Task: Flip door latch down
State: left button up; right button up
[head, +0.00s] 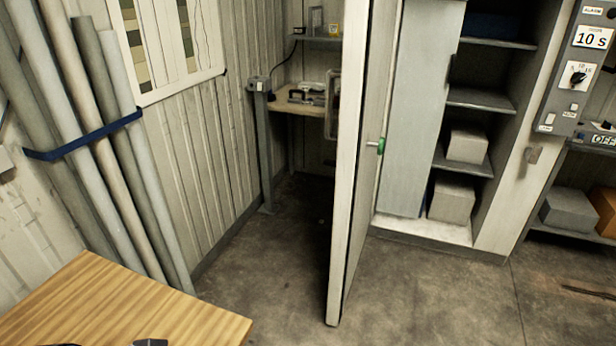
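A pale door (352,200) stands ajar near the middle of the head view, seen nearly edge-on. A small green latch or handle (381,146) with a short grey stub sits on its right face, about halfway up. Its exact position is too small to tell. A small grey metal fitting (533,155) is on the pale post to the right of the shelves; I cannot tell whether it belongs to the latch.
A wooden table (110,310) fills the lower left, with dark shapes cut off at the bottom edge. Long tubes (125,150) lean behind a blue strap at left. Shelves with boxes (466,146) stand right of the door, beside a control panel (578,75). The floor before the door is clear.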

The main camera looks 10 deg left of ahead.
aim_at(331, 163)
jog(key=i+l, duration=0.3)
jog(key=i, duration=0.25)
jog(key=i+l+u, duration=0.1)
jog(key=i+l, duration=0.25)
jog(key=i, duration=0.25)
jog(key=i+l, duration=0.35)
jog(key=i, duration=0.2)
jog(key=j+u, duration=0.05)
